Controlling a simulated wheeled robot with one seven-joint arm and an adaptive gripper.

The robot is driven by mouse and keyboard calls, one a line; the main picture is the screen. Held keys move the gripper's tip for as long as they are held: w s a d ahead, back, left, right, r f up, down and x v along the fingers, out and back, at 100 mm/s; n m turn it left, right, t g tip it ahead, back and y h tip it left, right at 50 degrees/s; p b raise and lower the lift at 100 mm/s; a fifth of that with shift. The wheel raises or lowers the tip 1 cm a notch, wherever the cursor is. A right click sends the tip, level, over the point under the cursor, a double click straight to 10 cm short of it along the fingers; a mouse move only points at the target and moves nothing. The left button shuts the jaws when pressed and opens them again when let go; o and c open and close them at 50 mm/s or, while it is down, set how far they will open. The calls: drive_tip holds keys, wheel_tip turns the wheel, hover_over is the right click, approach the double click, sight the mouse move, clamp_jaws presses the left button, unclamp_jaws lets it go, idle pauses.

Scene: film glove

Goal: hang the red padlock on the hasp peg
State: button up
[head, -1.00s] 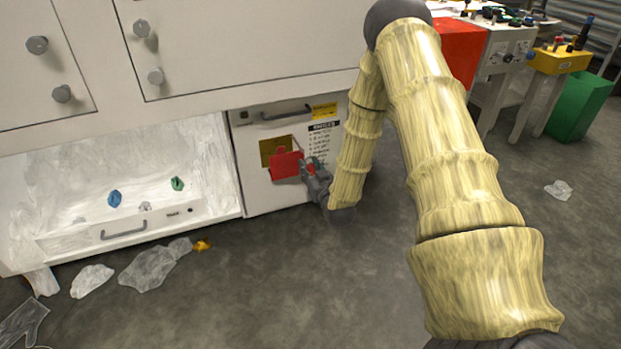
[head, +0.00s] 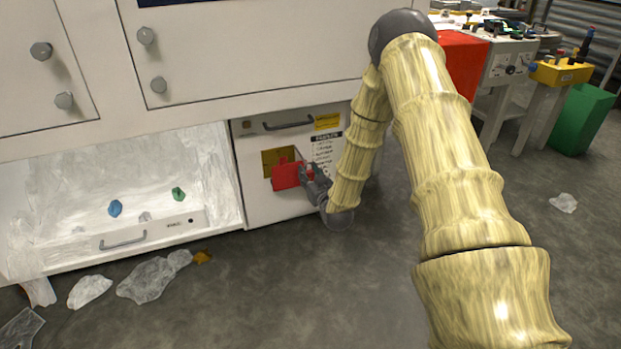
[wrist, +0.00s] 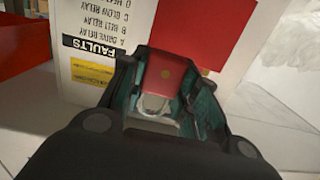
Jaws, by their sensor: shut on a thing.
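My gripper (head: 311,175) is low at the front of the white cabinet door, just right of a red plate (head: 286,176). In the wrist view, my gripper (wrist: 166,80) is shut on the red padlock (wrist: 168,72), between teal-lined fingers. The padlock's dark red body points away from the palm and its silver shackle shows nearer the palm. In the head view the padlock is only a small red patch. The red plate also shows behind the padlock in the wrist view (wrist: 212,28); I cannot tell whether they touch. The hasp peg cannot be made out.
A yellow plate (head: 275,160) is behind the red one. The door has a handle (head: 288,122) and a faults label (head: 326,150). To the left is an open bay with a drawer (head: 150,232). Clear film scraps (head: 146,281) lie on the floor.

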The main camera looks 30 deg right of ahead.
sight(301, 163)
drive_tip(key=shift+b+x, duration=1.25)
drive_tip(key=shift+x, duration=1.25)
drive_tip(key=shift+w+d+f, duration=0.15)
drive_tip(key=shift+w+f, duration=0.2)
drive_tip(key=shift+w+r, duration=0.1)
drive_tip(key=shift+w, duration=0.15)
drive_tip(key=o, duration=1)
drive_tip(key=shift+o, duration=1.2)
drive_tip(key=shift+w, duration=0.15)
drive_tip(key=shift+s+f, duration=0.25)
drive_tip(key=shift+s, duration=0.05)
